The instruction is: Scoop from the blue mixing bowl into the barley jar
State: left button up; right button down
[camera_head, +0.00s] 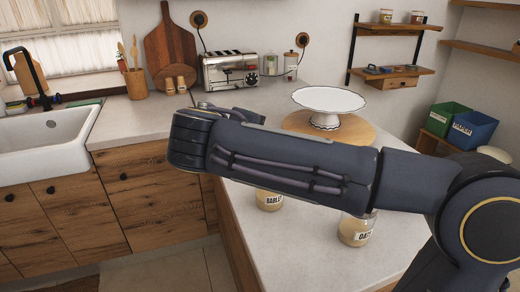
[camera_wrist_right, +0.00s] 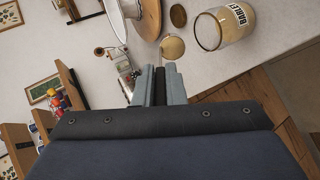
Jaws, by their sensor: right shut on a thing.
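The barley jar (camera_head: 268,200) stands on the counter, its upper part hidden behind my right arm in the head view. In the right wrist view the open jar (camera_wrist_right: 237,24) shows its label and pale contents. My right gripper (camera_wrist_right: 160,82) is shut on a thin handle of what looks like a scoop (camera_wrist_right: 172,48). Its round, tan head appears just left of the jar's mouth in that view, and apart from it. Whether the tan is a load cannot be told. I cannot make out the blue mixing bowl in either view. My left gripper is not in view.
An oats jar (camera_head: 357,231) stands at the counter's front right. A white cake stand (camera_head: 326,119) stands on a round wooden board (camera_head: 362,132) behind my arm. A dark round lid (camera_wrist_right: 178,16) lies near the barley jar. A toaster (camera_head: 231,71) stands at the back.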

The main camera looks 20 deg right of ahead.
jog(key=shift+s+a+f+t+h+b, duration=0.45)
jog(key=shift+f+t+h+b, duration=0.25)
jog(key=shift+b, duration=0.8)
jog(key=shift+s+a+f+t+h+b, duration=0.35)
jog(key=shift+f+t+h+b, duration=0.3)
jog(key=shift+b, duration=0.85)
jog(key=shift+a, duration=0.1)
jog(key=shift+r, duration=0.1)
